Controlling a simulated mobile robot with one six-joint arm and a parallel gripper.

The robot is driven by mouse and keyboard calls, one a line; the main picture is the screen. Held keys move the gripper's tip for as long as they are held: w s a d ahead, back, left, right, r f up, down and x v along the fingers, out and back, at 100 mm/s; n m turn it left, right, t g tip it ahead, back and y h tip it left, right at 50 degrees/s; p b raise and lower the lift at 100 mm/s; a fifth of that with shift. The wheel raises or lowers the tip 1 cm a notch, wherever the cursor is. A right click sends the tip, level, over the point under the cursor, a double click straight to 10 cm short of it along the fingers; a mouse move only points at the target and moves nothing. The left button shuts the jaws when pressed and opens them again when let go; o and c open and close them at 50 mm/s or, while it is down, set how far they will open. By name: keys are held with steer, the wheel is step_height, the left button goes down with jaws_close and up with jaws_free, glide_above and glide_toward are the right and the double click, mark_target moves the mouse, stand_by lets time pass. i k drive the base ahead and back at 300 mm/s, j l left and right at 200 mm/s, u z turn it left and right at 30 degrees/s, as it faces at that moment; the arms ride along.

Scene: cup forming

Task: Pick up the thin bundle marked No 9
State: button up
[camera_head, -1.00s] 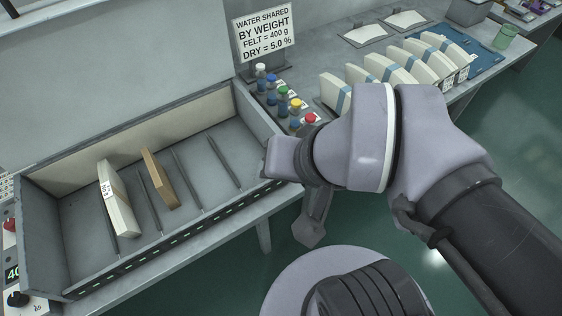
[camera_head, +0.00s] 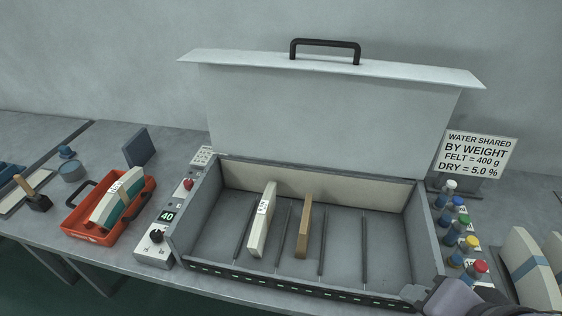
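A cream bundle with a white label (camera_head: 261,220) stands on edge in the open grey box (camera_head: 386,195), left of centre between thin dividers. A brown slab (camera_head: 303,227), narrower, stands to its right with a gap between. Another cream bundle (camera_head: 117,197) with a teal band and a label lies tilted in a red tray (camera_head: 78,233) at left. More cream bundles with blue bands (camera_head: 527,268) stand at the right edge, partly cut off. I cannot read No 9 on any label. Only a piece of my arm shows at bottom right; my gripper's fingers are not visible.
The box's lid (camera_head: 330,110) is raised behind it. A control panel (camera_head: 163,222) reading 40 stands at its left. Several bottles with coloured caps (camera_head: 456,230) line its right side, below a sign (camera_head: 472,155). A brush (camera_head: 33,195) lies far left.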

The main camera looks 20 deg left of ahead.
mark_target(122, 194)
steer(key=u, duration=2.3)
